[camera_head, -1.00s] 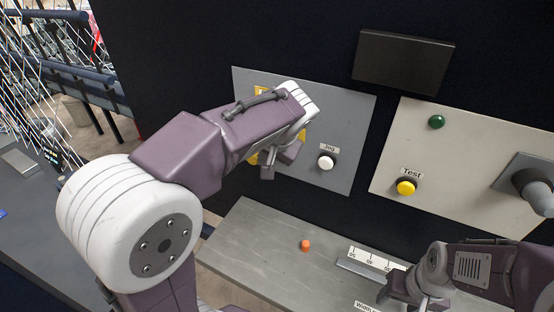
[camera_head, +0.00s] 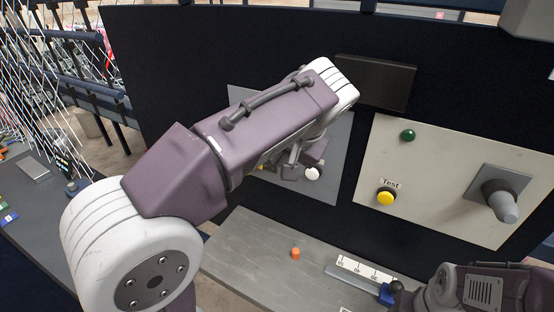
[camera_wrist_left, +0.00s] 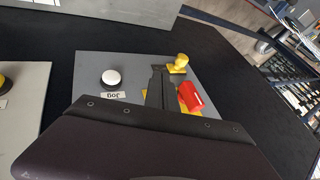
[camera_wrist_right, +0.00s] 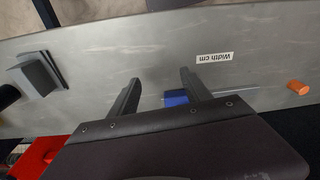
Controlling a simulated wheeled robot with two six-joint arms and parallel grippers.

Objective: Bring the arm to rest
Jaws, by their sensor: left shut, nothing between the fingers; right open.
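My left gripper (camera_head: 292,168) hangs under my raised left forearm, in front of the grey panel (camera_head: 340,150) beside the white Jog button (camera_head: 312,173). In the left wrist view its fingers (camera_wrist_left: 158,85) are together with nothing between them. A red cylinder (camera_wrist_left: 190,97) and a yellow knob (camera_wrist_left: 180,64) show close by them in that view; whether they touch cannot be told. My right arm is low at the bottom right of the head view. In the right wrist view the right gripper (camera_wrist_right: 158,92) is open and empty above the grey bench, near a blue block (camera_wrist_right: 176,98).
A beige panel (camera_head: 435,160) carries a yellow Test button (camera_head: 386,197), a green button (camera_head: 408,135) and a grey knob (camera_head: 502,202). The grey bench (camera_head: 250,245) holds an orange peg (camera_head: 295,253) and a ruler scale (camera_head: 365,268). Strung threads (camera_head: 35,75) stand at left.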

